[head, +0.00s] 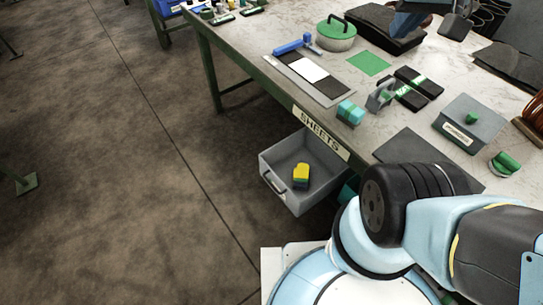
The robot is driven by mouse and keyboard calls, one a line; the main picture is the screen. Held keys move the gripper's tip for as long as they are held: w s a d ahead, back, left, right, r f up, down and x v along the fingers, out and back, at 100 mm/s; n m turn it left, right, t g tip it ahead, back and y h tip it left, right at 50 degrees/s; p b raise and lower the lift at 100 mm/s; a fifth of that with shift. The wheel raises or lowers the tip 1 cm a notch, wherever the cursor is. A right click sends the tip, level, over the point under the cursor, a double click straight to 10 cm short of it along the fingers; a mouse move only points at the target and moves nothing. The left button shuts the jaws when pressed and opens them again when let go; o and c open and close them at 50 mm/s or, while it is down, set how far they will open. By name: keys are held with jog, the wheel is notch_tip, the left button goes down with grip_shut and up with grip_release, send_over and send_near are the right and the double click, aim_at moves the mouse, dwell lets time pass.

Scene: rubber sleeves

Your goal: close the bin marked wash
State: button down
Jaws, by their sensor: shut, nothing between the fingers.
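No label that I can read as "wash" shows in the head view. A grey open-topped bin (279,187) sticks out like a drawer from under the table edge. It has a dark handle on its front, and a yellow and dark block (301,175) lies inside. The sign above it on the table edge reads "SHEETS" (321,134). A grey box (478,112) with a green knob stands on the table at right; its small label is too small to read.
The table (270,37) holds a round tin with a green lid (336,37), a blue-handled tool (293,46), a green square (369,63), a teal block (350,112) and dark pads. My arm covers the table's near right part.

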jog(key=shift+w, duration=0.15)
jog(key=w+a+f+n+g+h, duration=0.3)
jog(key=w+a+f+n, duration=0.2)
jog(key=w+f, duration=0.7)
jog(key=w+a+f+n+h, duration=0.25)
jog(key=w+a+f, duration=0.2)
jog(key=f, duration=0.25)
jog(key=w+a+f+n+h, duration=0.1)
jog(key=w+a+f+n, duration=0.3)
jog(key=a+f, duration=0.3)
jog(key=s+a+f+n, duration=0.1)
jog(key=a+f+n, duration=0.25)
jog(key=f, duration=0.65)
jog(key=s+a+f+n, duration=0.1)
jog(key=a+f+n, duration=0.25)
jog(key=f, duration=0.65)
jog(key=n+t, duration=0.2)
jog(key=n, duration=0.4)
send_near(277, 178)
jog(key=shift+h, duration=0.45)
jog(key=x, duration=0.4)
jog(key=a+x, duration=0.1)
jog(key=x, duration=0.1)
jog(key=shift+f, duration=0.45)
